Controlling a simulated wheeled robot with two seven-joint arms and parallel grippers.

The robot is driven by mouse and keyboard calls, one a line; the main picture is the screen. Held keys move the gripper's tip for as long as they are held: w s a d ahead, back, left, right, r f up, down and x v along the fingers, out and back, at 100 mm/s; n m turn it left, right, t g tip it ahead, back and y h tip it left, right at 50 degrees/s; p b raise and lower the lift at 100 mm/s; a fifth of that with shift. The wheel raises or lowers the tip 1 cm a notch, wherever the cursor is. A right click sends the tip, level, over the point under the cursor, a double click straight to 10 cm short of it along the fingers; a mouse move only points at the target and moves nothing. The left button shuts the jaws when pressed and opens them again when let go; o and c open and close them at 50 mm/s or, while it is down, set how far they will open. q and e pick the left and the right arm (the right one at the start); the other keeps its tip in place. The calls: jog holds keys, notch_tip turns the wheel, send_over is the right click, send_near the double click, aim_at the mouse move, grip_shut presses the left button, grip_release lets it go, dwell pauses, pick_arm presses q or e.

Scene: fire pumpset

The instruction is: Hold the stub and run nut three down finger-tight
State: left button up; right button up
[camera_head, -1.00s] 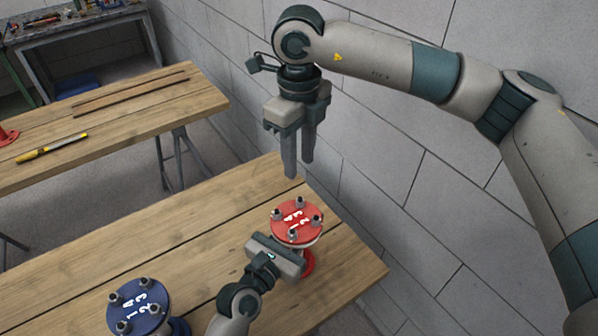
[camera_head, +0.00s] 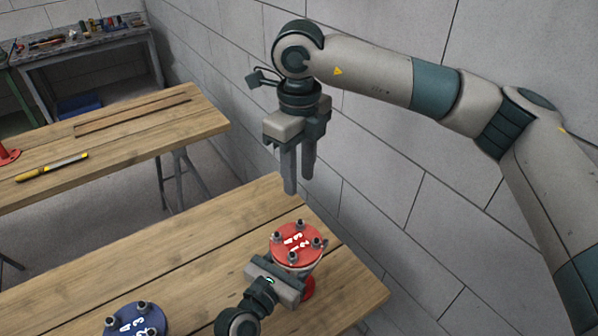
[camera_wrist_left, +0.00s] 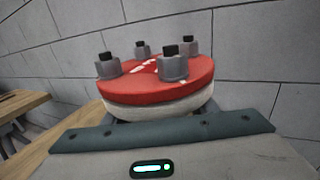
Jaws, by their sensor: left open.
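The red stub (camera_head: 308,258) stands upright on the wooden bench, its round red flange carrying white numerals and several studs with grey nuts. I cannot clearly tell which nut is number three. The flange also shows in the left wrist view (camera_wrist_left: 150,90), with dark stud tips above the nuts and a pale disc underneath. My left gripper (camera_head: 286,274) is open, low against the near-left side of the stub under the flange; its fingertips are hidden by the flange. My right gripper (camera_head: 300,185) is open and empty, fingers pointing down, above and apart from the flange.
A blue numbered flange (camera_head: 136,322) with studs stands at the near left of the same bench (camera_head: 200,270). A grey block wall (camera_head: 420,230) runs along the right. Another bench (camera_head: 110,130) at the back left holds a yellow-handled tool (camera_head: 52,168).

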pick_arm(q)
jog(key=v, duration=1.2)
jog(key=shift+d, duration=0.1)
dwell(0.4)
